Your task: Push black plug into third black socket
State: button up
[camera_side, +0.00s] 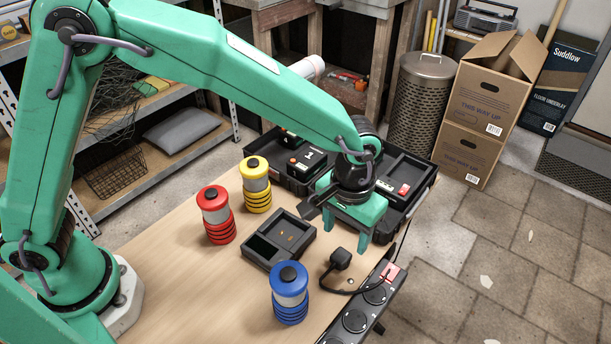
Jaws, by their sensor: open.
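The black plug (341,260) lies on the wooden table, just right of the small black tray. Its black cable curves from it toward the power strip. The black power strip (364,308) runs along the table's right edge, with several round black sockets in a row and a red switch (391,273) at its far end. The near end of the strip is cut off by the picture's bottom edge. My gripper (347,231) is open and empty, its green fingers pointing down above and behind the plug, apart from it.
A small open black tray (279,239) lies left of the plug. A blue-topped canister (289,292) stands in front, with red (215,214) and yellow (256,184) ones farther left. A large black case (272,149) sits behind my gripper. Bare table (175,262) is at left.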

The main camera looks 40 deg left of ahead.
aim_at(342, 255)
jog(key=shift+f, duration=1.2)
jog(key=shift+a+f, duration=0.1)
jog(key=shift+f, duration=2.5)
jog(key=c, duration=1)
